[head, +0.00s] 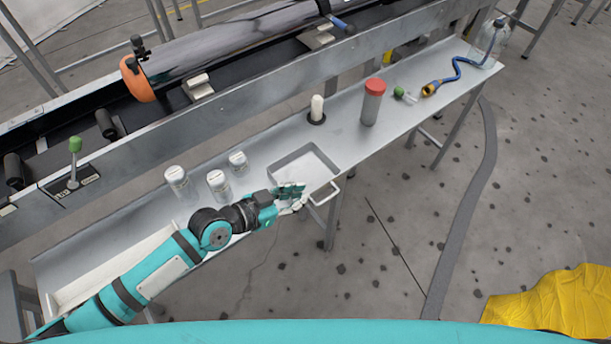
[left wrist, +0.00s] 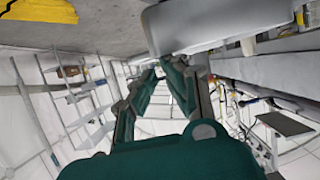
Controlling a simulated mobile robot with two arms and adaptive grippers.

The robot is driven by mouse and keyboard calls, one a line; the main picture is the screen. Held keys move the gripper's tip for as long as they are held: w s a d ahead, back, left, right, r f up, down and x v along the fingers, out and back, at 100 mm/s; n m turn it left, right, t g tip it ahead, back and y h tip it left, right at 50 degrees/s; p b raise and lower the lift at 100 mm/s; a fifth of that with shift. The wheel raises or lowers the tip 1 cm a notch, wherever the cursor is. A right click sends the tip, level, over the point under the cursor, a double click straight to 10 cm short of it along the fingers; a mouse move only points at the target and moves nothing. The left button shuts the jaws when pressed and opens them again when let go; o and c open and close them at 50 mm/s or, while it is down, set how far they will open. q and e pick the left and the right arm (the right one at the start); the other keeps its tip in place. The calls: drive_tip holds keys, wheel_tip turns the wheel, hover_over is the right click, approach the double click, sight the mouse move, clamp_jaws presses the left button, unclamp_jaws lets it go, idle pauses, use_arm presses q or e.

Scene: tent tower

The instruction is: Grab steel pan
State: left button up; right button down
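The steel pan (head: 307,166) is a shallow, empty rectangular tray on the narrow metal shelf, with a loop handle (head: 326,194) at its near right side. My left gripper (head: 296,196) is at the pan's near edge, to the left of the handle. In the left wrist view the pan (left wrist: 205,24) shows at the top, just beyond the fingertips. The fingers of my left gripper (left wrist: 166,72) are spread with an empty gap between them. Whether a finger touches the pan is unclear. My right gripper is not in view.
Several white-lidded jars (head: 218,186) stand left of the pan. A white-topped stopper (head: 317,108) and a red-capped container (head: 373,102) stand behind and right. A blue hose (head: 458,70) lies farther right. A conveyor frame (head: 230,108) runs behind the shelf.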

sight(320, 187)
use_arm(q)
drive_tip(key=x, duration=0.7)
drive_tip(key=shift+d+f, duration=0.1)
clamp_jaws()
idle(0.3)
